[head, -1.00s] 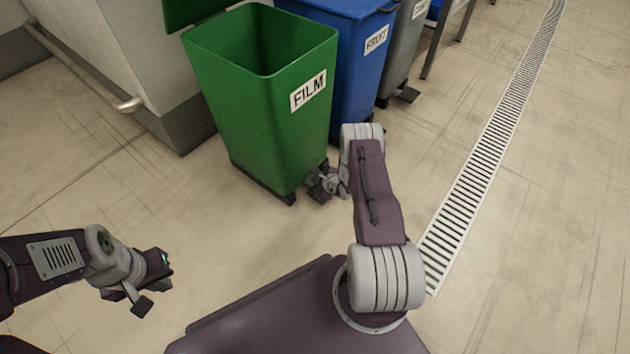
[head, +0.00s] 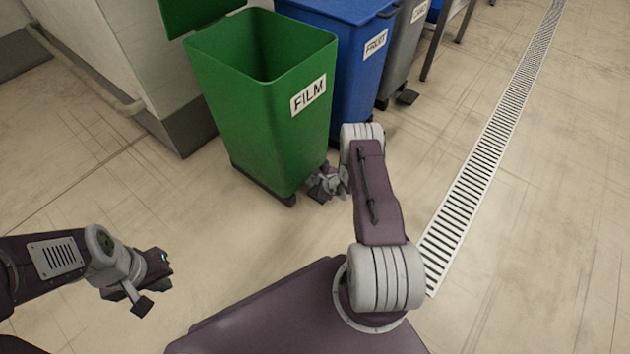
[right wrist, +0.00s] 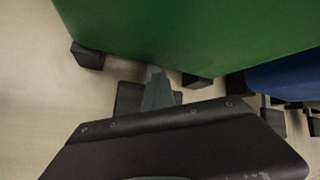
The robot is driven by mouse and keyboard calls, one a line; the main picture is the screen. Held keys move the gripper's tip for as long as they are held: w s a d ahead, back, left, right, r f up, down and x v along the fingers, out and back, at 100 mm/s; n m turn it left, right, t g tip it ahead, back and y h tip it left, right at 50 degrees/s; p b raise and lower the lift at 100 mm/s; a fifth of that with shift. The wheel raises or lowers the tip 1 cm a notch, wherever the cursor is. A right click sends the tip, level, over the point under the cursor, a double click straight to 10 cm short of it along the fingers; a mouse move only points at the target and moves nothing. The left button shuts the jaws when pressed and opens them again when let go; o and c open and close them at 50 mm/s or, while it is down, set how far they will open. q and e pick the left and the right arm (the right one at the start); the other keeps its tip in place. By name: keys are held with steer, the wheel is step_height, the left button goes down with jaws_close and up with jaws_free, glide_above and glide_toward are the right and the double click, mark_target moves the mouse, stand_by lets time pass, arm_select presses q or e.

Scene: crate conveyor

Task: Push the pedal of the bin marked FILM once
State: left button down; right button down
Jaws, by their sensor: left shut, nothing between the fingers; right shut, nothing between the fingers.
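The green bin (head: 258,120) carries a white FILM label (head: 308,94). Its green lid (head: 190,14) stands raised behind the open top. My right gripper (head: 322,184) is shut and low at the foot of the bin's front, where it hides the pedal in the head view. In the right wrist view the dark pedal (right wrist: 128,97) shows under the shut right fingers (right wrist: 157,88), below the green bin wall (right wrist: 180,35). The fingers appear to be on the pedal. My left gripper (head: 132,298) is shut and empty, above the floor at the lower left.
A pale wall block with a rail (head: 130,105) is on the left. A floor drain grate (head: 480,170) runs along the right. The floor between is clear.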

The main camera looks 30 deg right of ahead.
steer(key=shift+p+v, duration=0.75)
steer(key=shift+v, duration=0.05)
steer(key=shift+w+r, duration=0.25)
steer(key=shift+r, duration=0.15)
step_height(320, 180, up, 5)
steer(key=p, duration=0.4)
steer(key=shift+w+a+p, duration=0.1)
steer(key=shift+w+p, duration=0.05)
steer(key=shift+p, duration=0.25)
